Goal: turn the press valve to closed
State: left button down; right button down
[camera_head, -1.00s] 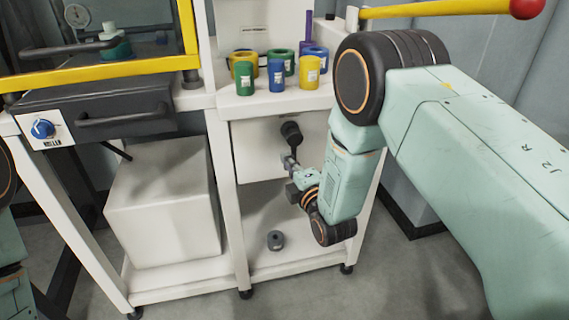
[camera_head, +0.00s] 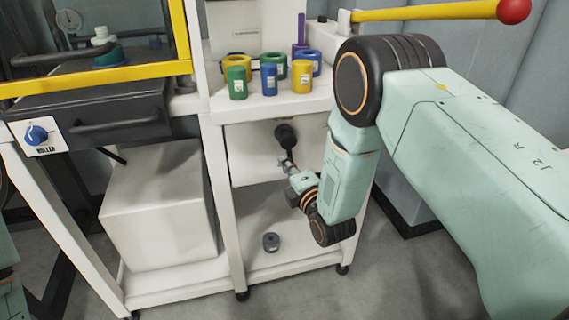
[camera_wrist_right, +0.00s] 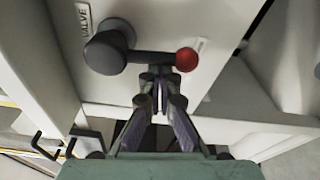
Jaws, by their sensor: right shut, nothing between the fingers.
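The press valve (camera_head: 286,136) is a dark round hub on the white panel under the shelf. In the right wrist view the valve hub (camera_wrist_right: 106,48) has a dark lever (camera_wrist_right: 150,57) pointing right, ending in a red ball (camera_wrist_right: 187,60). A "VALVE" label (camera_wrist_right: 84,18) is beside the hub. My right gripper (camera_head: 288,166) is just below the valve. In the wrist view its fingertips (camera_wrist_right: 158,76) are together and empty, at the lever's lower edge; whether they touch it I cannot tell. My left gripper is out of view.
Several coloured cups, including a yellow one (camera_head: 302,77), stand on the shelf above. A small grey part (camera_head: 271,242) lies on the lower shelf. A blue knob (camera_head: 37,134) and a yellow bar with a red ball (camera_head: 513,10) are at the sides.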

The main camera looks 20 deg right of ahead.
jog(key=d+n+p, duration=0.1)
jog(key=n+p, duration=0.1)
jog(key=n, duration=0.1)
jog(key=shift+d+r+g, duration=0.15)
jog(key=shift+d+g, duration=0.15)
jog(key=shift+d, duration=0.1)
jog(key=d+r+n+p, duration=0.2)
jog(key=p, duration=0.2)
jog(key=d+r+n+p, duration=0.1)
jog(key=d+p, duration=0.1)
jog(key=p, duration=0.2)
jog(key=shift+s+d+r+n+h, duration=0.1)
jog(key=shift+d+r+n+h, duration=0.2)
jog(key=shift+r+n, duration=0.1)
jog(key=shift+w+r, duration=0.2)
dwell(0.3)
jog(key=shift+f, duration=0.1)
jog(key=f+b, duration=0.4)
jog(key=shift+w+f, duration=0.2)
jog(key=shift+f, duration=0.15)
jog(key=s+r+p, duration=0.1)
jog(key=s+p, duration=0.2)
jog(key=s, duration=0.7)
jog(key=shift+a+r, duration=0.25)
